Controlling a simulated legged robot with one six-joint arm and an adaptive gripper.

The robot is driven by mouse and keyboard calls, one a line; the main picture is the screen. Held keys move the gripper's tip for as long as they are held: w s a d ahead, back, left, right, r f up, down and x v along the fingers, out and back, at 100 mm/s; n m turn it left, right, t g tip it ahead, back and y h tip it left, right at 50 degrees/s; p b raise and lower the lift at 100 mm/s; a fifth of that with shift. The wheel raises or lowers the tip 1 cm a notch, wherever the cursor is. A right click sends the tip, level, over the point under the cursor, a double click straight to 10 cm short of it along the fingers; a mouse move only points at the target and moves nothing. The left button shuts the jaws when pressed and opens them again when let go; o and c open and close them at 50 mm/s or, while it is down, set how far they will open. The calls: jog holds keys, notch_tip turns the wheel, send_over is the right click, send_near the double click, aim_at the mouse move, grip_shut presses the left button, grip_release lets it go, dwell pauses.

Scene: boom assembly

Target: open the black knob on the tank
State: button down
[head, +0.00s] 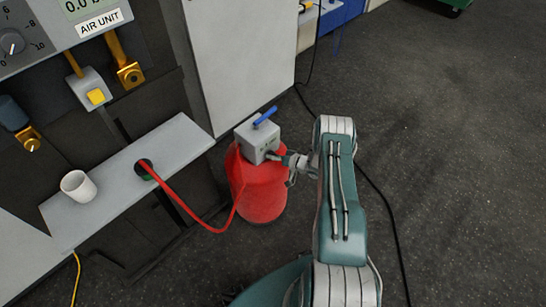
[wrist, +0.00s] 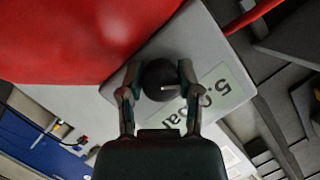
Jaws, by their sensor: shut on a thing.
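The red tank (head: 262,190) stands on the dark floor beside the air unit, with a grey box (head: 254,137) on top that carries a blue handle (head: 266,117). My gripper (head: 284,160) reaches the right side of that box. In the wrist view the round black knob (wrist: 161,80) sits on the grey box face, next to a display (wrist: 224,92) that reads about "5.0 bar". My gripper (wrist: 160,82) has a finger on each side of the knob and is shut on it. The red tank body (wrist: 80,40) fills the upper left there.
The air unit panel (head: 70,35) stands at the left with yellow fittings. A grey shelf (head: 110,190) holds a white cup (head: 78,186). A red hose (head: 186,208) runs from the shelf to the tank. Black cables (head: 385,205) lie on the floor. The floor at right is clear.

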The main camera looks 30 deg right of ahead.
jog(key=shift+d, duration=0.1)
dwell(0.3)
jog(key=shift+c, duration=1.5)
grip_release()
jog(key=shift+w, duration=0.1)
jog(key=v, duration=1.2)
jog(key=shift+f, duration=0.2)
